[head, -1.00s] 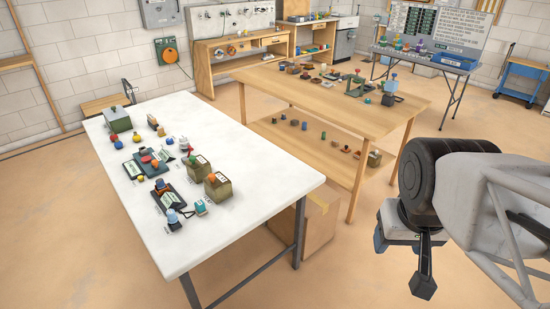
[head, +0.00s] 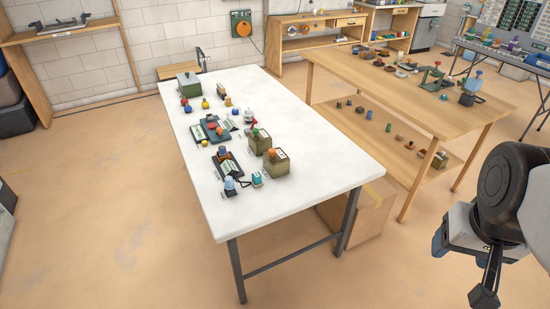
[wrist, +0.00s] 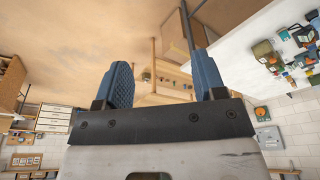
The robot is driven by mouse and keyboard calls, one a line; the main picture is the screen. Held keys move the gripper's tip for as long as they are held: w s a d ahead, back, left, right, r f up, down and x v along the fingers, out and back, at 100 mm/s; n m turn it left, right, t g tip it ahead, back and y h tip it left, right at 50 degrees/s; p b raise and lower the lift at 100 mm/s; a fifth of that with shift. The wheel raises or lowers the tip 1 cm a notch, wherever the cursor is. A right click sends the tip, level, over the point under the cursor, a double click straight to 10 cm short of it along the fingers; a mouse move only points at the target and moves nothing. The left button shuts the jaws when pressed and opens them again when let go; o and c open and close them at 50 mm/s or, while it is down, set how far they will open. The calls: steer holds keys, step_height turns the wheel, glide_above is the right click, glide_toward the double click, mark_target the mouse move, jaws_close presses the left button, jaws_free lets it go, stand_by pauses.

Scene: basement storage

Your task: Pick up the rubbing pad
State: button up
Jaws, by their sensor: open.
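I cannot tell which item is the rubbing pad; the small things are too small to name surely. Several lie on the white table (head: 320,165) in the head view. Among them are a dark flat item with a green-and-white face (head: 216,129), a similar one nearer (head: 228,166), and two olive boxes with knobs, one of them the nearer box (head: 276,162). My gripper (wrist: 162,64) shows two blue fingers in the wrist view, apart with nothing between them. My arm is at the lower right of the head view, clear of the white table.
A wooden table (head: 400,95) with several small items and a lower shelf stands behind and to the right. A cardboard box (head: 358,215) is under the white table's right end. A green case (head: 189,83) sits at the far left corner. Floor in front is clear.

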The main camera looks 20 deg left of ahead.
steer(key=w+a+n, duration=0.1)
steer(key=w+a, duration=0.3)
steer(key=w, duration=0.4)
steer(key=w+a+n, duration=0.1)
steer(key=w+a, duration=0.3)
steer(key=w, duration=0.4)
steer(key=n+g, duration=0.3)
steer(key=n, duration=0.4)
glide_above(257, 175)
steer(key=f, duration=2.7)
steer(key=shift+d+f, duration=0.25)
steer(key=shift+f, duration=0.1)
steer(key=shift+a+f, duration=0.3)
steer(key=shift+a, duration=0.05)
steer(key=shift+f, duration=1.3)
